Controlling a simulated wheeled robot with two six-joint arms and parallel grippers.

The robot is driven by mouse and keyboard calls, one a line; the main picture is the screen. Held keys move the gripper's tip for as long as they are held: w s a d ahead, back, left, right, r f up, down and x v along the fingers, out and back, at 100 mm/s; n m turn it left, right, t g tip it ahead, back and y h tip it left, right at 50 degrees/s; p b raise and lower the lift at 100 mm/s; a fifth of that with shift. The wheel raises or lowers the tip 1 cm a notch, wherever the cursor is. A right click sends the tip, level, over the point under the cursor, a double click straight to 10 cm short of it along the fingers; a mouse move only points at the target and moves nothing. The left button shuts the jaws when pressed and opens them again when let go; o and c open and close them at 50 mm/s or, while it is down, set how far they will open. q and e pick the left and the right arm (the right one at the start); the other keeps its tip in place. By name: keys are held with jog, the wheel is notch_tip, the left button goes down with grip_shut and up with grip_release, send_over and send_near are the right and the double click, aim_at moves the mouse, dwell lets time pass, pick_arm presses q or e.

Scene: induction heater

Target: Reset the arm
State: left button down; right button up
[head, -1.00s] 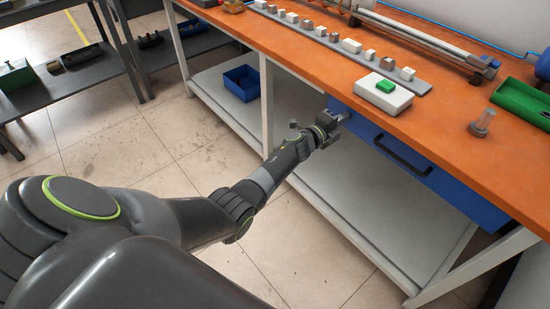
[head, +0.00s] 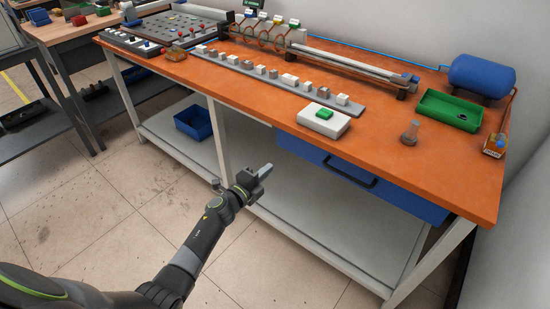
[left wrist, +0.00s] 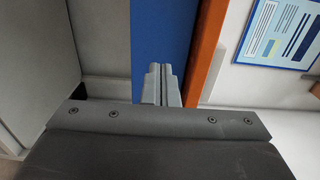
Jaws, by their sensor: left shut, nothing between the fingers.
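My left arm comes in from the lower left in the head view. Its gripper (head: 264,170) is in front of the workbench, below the orange top's front edge and left of the blue drawer's handle. The gripper is shut and empty. In the left wrist view its two fingers (left wrist: 162,84) lie together, with the blue drawer front (left wrist: 160,38) beyond them. The blue drawer (head: 375,180) under the bench top looks closed. My right gripper is not in view.
The orange bench top (head: 385,145) carries a white box with a green button (head: 324,120), a grey strip of small blocks (head: 265,78), a green tray (head: 432,107) and a blue tank (head: 482,75). A blue bin (head: 193,122) sits on the lower shelf. Floor before the bench is clear.

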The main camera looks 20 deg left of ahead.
pick_arm(q)
jog(key=s+a+f+n+g+y+p, duration=0.2)
jog(key=s+a+f+n+g+y, duration=0.15)
jog(key=s+f+n, duration=0.55)
jog(key=s+a+f+n+g+y+p, duration=0.25)
jog(key=s+a+f+n, duration=0.2)
jog(key=s+f, duration=0.85)
jog(key=s+f+n+g, duration=0.3)
jog(key=s+f, duration=0.1)
jog(key=s, duration=0.7)
jog(key=s+f+n+g+p, duration=0.1)
jog(key=s+f+n+g, duration=0.2)
jog(key=s, duration=0.9)
jog(key=s+f+n+g+y+p, duration=0.1)
jog(key=s+f+n+g, duration=0.2)
jog(key=s, duration=0.9)
notch_tip(320, 180, down, 3)
jog(key=shift+r+g, duration=0.1)
jog(key=shift+g, duration=0.3)
